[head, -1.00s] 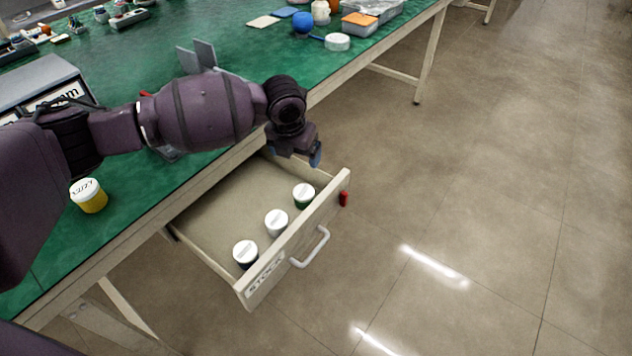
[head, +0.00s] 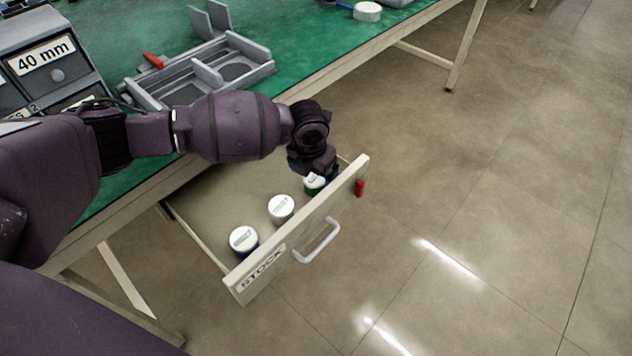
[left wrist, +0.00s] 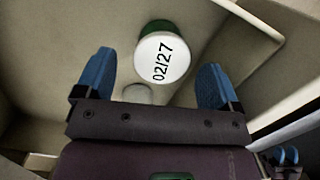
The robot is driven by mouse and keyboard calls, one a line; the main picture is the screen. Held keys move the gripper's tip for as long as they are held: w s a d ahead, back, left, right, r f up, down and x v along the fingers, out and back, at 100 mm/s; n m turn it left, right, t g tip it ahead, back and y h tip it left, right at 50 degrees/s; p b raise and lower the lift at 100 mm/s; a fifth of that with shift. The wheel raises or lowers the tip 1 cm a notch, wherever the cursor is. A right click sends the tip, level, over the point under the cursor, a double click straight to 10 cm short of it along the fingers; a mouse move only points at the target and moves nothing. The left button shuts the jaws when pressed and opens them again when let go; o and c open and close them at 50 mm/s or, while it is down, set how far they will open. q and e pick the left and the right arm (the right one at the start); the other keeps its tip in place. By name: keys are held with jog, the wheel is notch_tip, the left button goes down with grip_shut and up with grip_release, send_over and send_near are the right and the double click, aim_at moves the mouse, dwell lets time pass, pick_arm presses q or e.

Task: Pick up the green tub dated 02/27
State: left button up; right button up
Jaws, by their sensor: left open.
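The green tub (head: 314,184) has a white lid and stands in the open drawer (head: 210,199), nearest the drawer's far right corner. In the left wrist view the lid of this tub (left wrist: 163,59) reads 02/27, with green side showing above it. My left gripper (left wrist: 153,85) is open, its two blue fingers apart on either side of the tub's lower edge in that view, not closed on it. In the head view the left gripper (head: 322,172) is right above the green tub and partly hides it.
Two more white-lidded tubs stand in the drawer, a whitish one (head: 281,208) in the middle and a dark one (head: 243,240) at the near end. The drawer front (head: 300,235) has a handle and a STOCK label. A grey divided tray (head: 200,72) sits on the green bench.

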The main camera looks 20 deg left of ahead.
aim_at(315, 176)
pick_arm(q)
notch_tip(315, 176, down, 4)
jog(key=shift+d+f+b, duration=0.15)
jog(key=shift+b, duration=0.5)
jog(key=shift+w+f, duration=0.25)
jog(key=shift+f, duration=0.1)
jog(key=shift+r, duration=0.2)
jog(key=c, duration=1.1)
